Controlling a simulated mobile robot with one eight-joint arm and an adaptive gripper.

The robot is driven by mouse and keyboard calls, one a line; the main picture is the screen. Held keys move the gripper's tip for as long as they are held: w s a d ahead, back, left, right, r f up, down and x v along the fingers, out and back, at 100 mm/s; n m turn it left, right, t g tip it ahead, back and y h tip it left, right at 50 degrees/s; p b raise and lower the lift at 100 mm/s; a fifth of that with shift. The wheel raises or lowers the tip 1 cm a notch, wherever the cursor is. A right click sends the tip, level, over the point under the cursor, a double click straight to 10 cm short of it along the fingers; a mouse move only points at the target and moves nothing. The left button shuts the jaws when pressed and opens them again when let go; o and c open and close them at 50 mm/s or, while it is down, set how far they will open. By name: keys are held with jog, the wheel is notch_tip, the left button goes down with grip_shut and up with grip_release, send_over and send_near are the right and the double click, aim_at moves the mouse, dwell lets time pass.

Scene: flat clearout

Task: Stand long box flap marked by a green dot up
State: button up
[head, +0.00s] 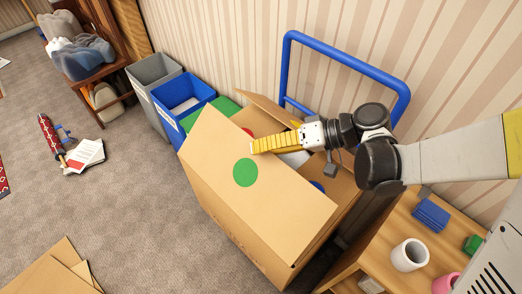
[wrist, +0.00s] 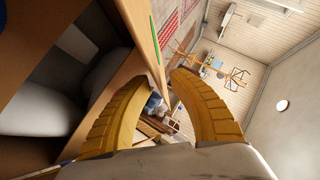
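The cardboard box (head: 225,205) stands open in the middle of the head view. Its long flap (head: 290,190) with the green dot (head: 246,172) rises along the near side, dot facing outward; its exact tilt is hard to tell. My gripper (head: 256,146) is at the flap's upper edge, over the box opening. In the wrist view my gripper (wrist: 166,80) has its two yellow fingers apart. The flap (wrist: 147,45) shows nearly edge-on, its end reaching toward the gap between the fingertips. I cannot tell whether they touch it. The green dot (wrist: 167,32) is partly visible there.
Blue (head: 183,98) and grey (head: 152,72) bins stand behind the box at left. A blue cart handle (head: 345,60) rises behind it. A wooden shelf (head: 385,245) with a white mug (head: 409,254) is at right.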

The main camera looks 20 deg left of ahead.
jog(key=shift+a+f, duration=0.1)
jog(key=shift+a, duration=0.15)
grip_shut()
